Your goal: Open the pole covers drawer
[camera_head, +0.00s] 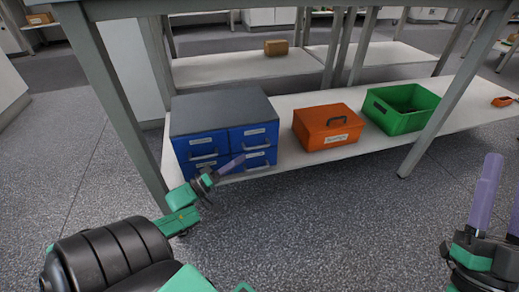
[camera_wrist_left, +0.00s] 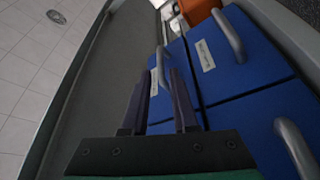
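A blue cabinet of drawers (camera_head: 192,148) with a grey top stands on the low shelf. Its drawers have pale labels too small to read, so I cannot tell which holds pole covers. All look closed. My left gripper (camera_head: 239,160) is in front of the lower right drawer (camera_head: 262,158). In the left wrist view, the gripper (camera_wrist_left: 161,72) is open, its fingers apart, with that drawer's grey handle (camera_wrist_left: 160,62) showing between the tips. I cannot tell whether they touch it. The lower left drawer is partly hidden. My right gripper (camera_head: 502,172) is open and empty, far from the cabinet.
An orange box (camera_head: 312,128) with a handle and a green bin (camera_head: 407,118) stand right of the cabinet on the white shelf (camera_head: 285,105). A table leg (camera_head: 115,110) stands left of the cabinet. The floor in front is clear.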

